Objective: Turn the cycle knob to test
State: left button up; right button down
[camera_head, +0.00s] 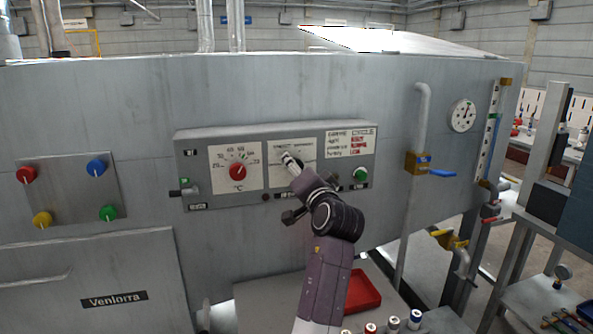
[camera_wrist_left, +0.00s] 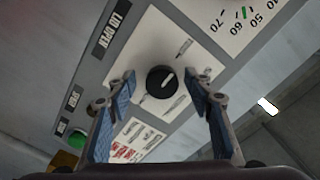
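The cycle knob (camera_wrist_left: 161,80) is a round black knob with a white pointer mark, at the centre of a white label plate (camera_wrist_left: 150,50) on the grey control panel. The small print around it is too small to read surely. My left gripper (camera_wrist_left: 160,75) is open, with one blue-padded finger on each side of the knob in the wrist view. I cannot tell whether the fingers touch it. In the head view my left gripper (camera_head: 290,160) is in front of this plate and hides most of the knob. My right gripper is not in view.
The red temperature knob (camera_head: 237,172) is left of the cycle plate on the same panel. A green button (camera_head: 360,174) and a lever with a green end (camera_head: 185,190) are near the panel's ends. A red tray (camera_head: 363,292) lies below.

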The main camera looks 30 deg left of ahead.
pick_arm(q)
jog(key=shift+r, duration=0.1)
notch_tip(320, 180, up, 10)
jog(key=shift+s+r, duration=0.1)
jog(key=shift+s, duration=0.05)
jog(key=shift+w+f, duration=0.2)
dwell(0.3)
jog(key=shift+s, duration=0.1)
